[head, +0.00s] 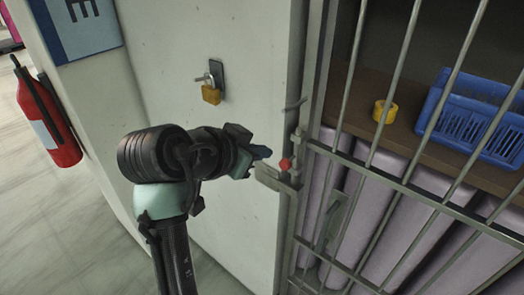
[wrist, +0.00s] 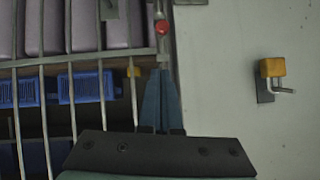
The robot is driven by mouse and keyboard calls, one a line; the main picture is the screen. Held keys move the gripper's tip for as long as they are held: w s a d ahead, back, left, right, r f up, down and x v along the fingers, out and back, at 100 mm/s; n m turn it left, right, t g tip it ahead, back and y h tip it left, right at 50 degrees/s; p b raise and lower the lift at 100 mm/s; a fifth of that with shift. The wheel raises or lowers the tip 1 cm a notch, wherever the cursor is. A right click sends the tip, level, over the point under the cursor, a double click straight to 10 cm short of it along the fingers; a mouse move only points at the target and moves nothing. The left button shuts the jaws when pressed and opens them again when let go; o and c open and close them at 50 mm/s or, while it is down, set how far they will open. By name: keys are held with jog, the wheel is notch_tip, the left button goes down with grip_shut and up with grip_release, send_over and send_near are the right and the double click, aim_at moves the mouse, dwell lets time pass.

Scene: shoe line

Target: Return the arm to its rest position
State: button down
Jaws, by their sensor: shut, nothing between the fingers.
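My gripper (head: 262,152) is at the end of my raised arm, in front of the pale wall panel and just left of the barred gate's latch. Its fingers are shut and empty. In the wrist view the closed fingers (wrist: 160,88) point toward the gate's edge, with the red knob (wrist: 162,27) beyond their tips. In the head view the red knob (head: 285,164) sits on the metal latch (head: 276,180), close to the fingertips. I cannot tell whether the fingertips touch the latch.
Behind the bars are a blue basket (head: 470,125), a yellow roll (head: 385,111) on a brown shelf, and several lilac rolls (head: 385,200). A red extinguisher (head: 48,115) stands at the left. Floor shows at lower left.

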jog(key=shift+s, duration=0.1)
jog(key=shift+r, duration=0.1)
notch_tip(320, 180, up, 21)
jog(key=s+d+n+t+y, duration=0.3)
jog(key=n+t, duration=0.1)
jog(key=t, duration=0.6)
jog(key=s+r+n+t+y, duration=0.2)
jog(key=s+r+n+t, duration=0.2)
jog(key=s+r, duration=0.9)
jog(key=r+t, duration=0.1)
jog(key=t, duration=0.2)
jog(key=shift+s+t+y, duration=0.3)
jog(key=shift+s+t, duration=0.1)
jog(key=shift+d+f, duration=0.1)
